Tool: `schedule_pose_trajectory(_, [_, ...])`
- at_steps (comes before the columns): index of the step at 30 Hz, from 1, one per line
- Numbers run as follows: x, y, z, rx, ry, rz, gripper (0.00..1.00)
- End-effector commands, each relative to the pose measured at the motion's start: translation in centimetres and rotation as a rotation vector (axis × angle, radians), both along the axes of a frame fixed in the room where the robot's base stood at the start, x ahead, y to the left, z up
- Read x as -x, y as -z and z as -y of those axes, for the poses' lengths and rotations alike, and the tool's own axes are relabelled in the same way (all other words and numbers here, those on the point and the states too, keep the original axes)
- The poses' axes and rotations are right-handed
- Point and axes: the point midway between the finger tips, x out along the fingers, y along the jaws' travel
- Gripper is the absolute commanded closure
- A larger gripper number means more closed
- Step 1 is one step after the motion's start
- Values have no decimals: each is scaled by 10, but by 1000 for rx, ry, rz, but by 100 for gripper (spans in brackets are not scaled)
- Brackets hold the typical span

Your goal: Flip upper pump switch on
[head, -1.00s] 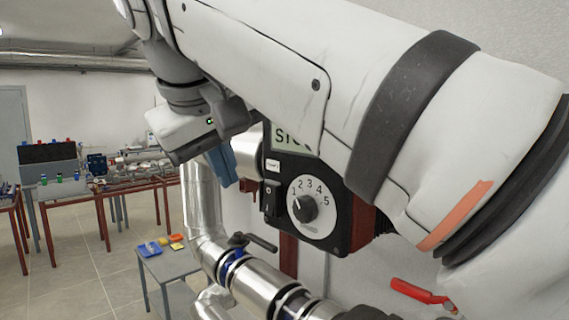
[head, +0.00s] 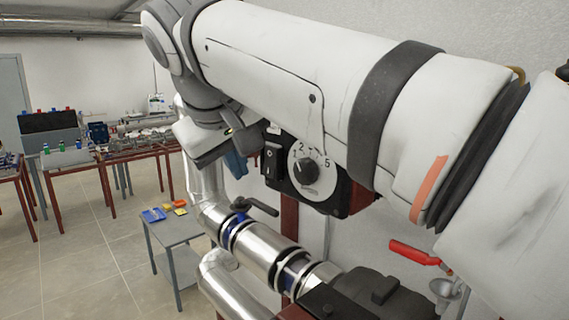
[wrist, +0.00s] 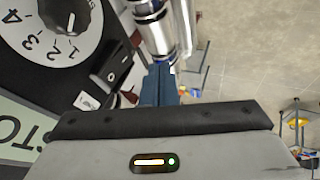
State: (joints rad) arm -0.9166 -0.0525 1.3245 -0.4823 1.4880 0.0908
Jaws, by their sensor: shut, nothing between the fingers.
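The black pump control box (head: 330,200) is on the wall, partly hidden behind my arm in the head view. Its black rocker switch (head: 272,163) is left of the numbered dial (head: 307,172). The wrist view also shows the switch (wrist: 117,62) beside the dial (wrist: 65,18); I cannot tell which way it is tipped. My gripper (head: 237,166) has blue fingers, shut and empty, a little left of the switch in the head view. In the wrist view the blue fingers (wrist: 160,84) are right of the switch, apparently apart from it. Part of the display (wrist: 14,128) reads "TO".
Silver pipes (head: 262,250) with a black-handled valve (head: 255,206) run below the box. A red-handled valve (head: 412,252) is at lower right. A small grey table (head: 178,232) with coloured trays stands left, with open floor around it.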

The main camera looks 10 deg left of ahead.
Motion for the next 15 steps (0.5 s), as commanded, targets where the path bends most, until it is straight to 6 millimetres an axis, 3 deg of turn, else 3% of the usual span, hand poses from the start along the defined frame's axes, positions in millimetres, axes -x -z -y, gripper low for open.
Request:
schedule_pose_trajectory(1, [-6, 8, 2, 2, 3, -2, 100])
schedule_pose_trajectory(6, [-25, 9, 17, 0, 5, 0, 100])
schedule_pose_trajectory(15, [-37, 13, 27, 1, 2, 0, 100])
